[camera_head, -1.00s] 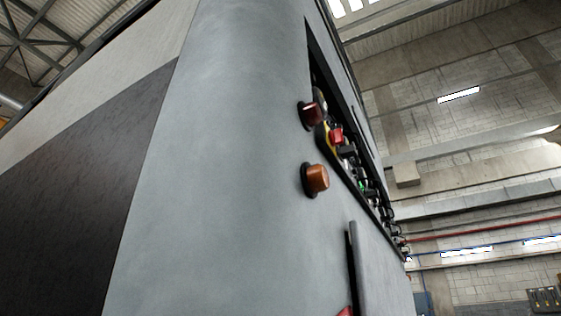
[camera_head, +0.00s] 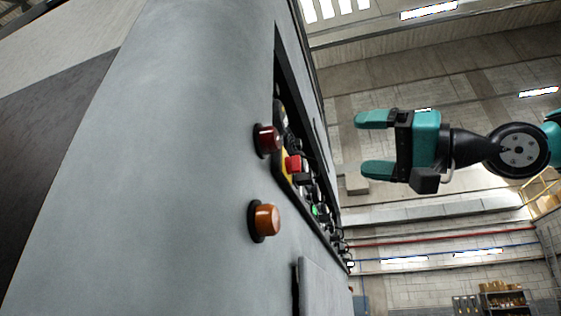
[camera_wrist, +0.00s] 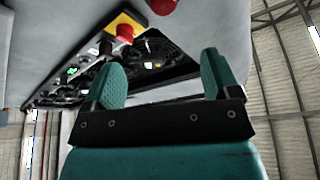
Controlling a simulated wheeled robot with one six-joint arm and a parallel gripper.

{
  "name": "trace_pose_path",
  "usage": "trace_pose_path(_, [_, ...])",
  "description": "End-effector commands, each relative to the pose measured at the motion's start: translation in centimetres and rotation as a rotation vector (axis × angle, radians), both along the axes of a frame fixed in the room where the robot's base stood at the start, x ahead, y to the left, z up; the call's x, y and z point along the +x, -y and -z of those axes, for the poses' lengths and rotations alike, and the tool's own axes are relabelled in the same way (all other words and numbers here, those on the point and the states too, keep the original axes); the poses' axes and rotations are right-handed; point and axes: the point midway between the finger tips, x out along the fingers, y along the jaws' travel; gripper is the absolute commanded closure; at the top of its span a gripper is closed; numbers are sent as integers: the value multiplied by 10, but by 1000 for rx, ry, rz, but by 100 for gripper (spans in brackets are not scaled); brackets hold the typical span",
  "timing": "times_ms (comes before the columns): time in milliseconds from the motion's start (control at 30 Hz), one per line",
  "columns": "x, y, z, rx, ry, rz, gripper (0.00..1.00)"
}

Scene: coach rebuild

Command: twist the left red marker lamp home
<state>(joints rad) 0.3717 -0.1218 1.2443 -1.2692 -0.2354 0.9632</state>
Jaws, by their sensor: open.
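A dark red marker lamp (camera_head: 267,139) sits in a black ring on the grey coach panel in the head view, above an orange lamp (camera_head: 265,220). A red lamp (camera_wrist: 163,5) is partly cut off at the top edge of the wrist view. My gripper (camera_head: 368,144) is teal and black, open and empty, to the right of the red lamp and apart from it. In the wrist view its two fingers (camera_wrist: 160,75) are spread below the recess, with nothing between them.
A dark recess in the coach holds several switches and a red button on a yellow plate (camera_head: 294,163); the button also shows in the wrist view (camera_wrist: 125,32). A grey flap (camera_head: 322,287) stands below. Open hall space lies to the right.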

Motion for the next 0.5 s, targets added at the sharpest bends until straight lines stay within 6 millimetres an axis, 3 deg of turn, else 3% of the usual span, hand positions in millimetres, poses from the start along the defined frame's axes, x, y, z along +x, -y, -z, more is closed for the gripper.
trace_pose_path(167, [2,-10,-11,6,7,-14,18])
trace_pose_path(500, [32,-61,-35,6,4,-15,18])
